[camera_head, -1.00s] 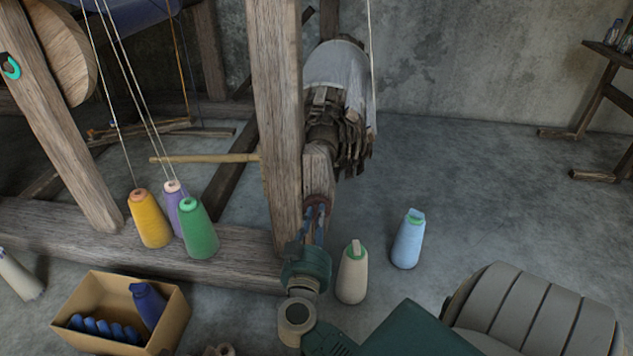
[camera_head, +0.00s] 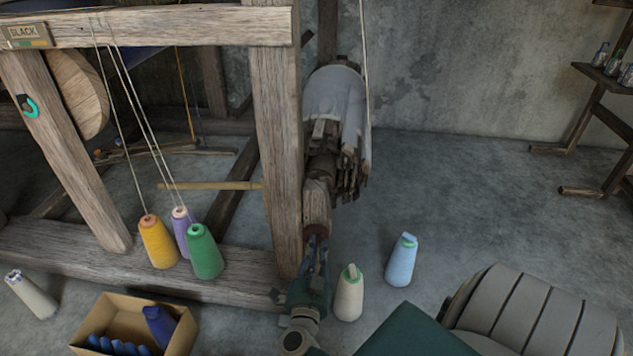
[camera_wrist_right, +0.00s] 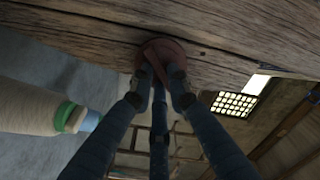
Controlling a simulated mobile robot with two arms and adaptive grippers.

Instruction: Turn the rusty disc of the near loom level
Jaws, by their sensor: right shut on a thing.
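The rusty disc (camera_head: 317,231) sits on the lower end of a wooden piece beside the loom's upright post (camera_head: 277,130). In the right wrist view the disc (camera_wrist_right: 163,50) is reddish brown and lies against a wooden beam (camera_wrist_right: 100,25). My right gripper (camera_head: 316,244) reaches it from below, and its blue fingers are shut on it. In the right wrist view the fingertips (camera_wrist_right: 163,78) meet at the disc and hide part of it. I cannot make out the disc's tilt clearly. My left gripper is not in view.
A cream cone (camera_head: 349,294) and a light blue cone (camera_head: 402,260) stand on the floor right of my gripper. Yellow (camera_head: 158,243), purple (camera_head: 180,229) and green (camera_head: 205,253) cones stand on the left beam. A cardboard box (camera_head: 182,342) is at lower left.

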